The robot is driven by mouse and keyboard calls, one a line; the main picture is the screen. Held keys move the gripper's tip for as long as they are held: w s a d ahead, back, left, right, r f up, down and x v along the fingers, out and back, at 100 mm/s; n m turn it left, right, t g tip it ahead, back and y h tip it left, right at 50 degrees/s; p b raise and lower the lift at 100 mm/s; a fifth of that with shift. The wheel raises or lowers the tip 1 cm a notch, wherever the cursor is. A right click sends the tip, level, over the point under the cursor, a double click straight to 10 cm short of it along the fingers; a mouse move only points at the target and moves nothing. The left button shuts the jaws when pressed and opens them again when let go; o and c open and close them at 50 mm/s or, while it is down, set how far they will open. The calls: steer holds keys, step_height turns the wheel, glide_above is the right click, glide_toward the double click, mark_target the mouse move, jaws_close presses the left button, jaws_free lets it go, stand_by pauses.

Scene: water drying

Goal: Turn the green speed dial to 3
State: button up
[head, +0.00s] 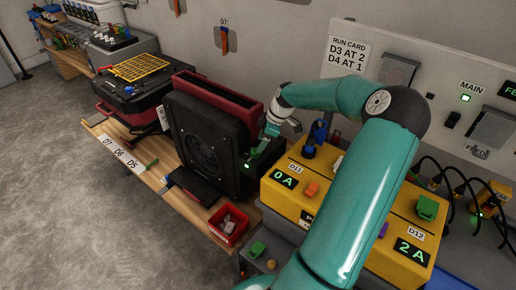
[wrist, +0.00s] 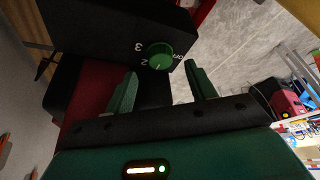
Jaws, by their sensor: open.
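The green speed dial (wrist: 160,56) is on a black panel in the wrist view, with the marks 3, 2 and OFF around it. Its pointer is too small to read surely. My gripper (wrist: 161,68) is open, with one green finger on each side just short of the dial. I see a gap between the fingers and the dial, and nothing is held. In the head view my gripper (head: 262,147) is at the right side of the black fan unit (head: 182,125), where the dial cannot be made out clearly.
A yellow box (head: 289,203) marked D11 and D12 stands right of the fan unit, close to my arm. A red bin (head: 229,226) sits in front of the fan unit on the wooden bench (head: 187,207). A run card (head: 348,48) on the wall reads D3 at 2, D4 at 1.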

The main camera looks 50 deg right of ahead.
steer(key=shift+x, duration=2.15)
steer(key=c, duration=1)
steer(key=shift+o, duration=0.2)
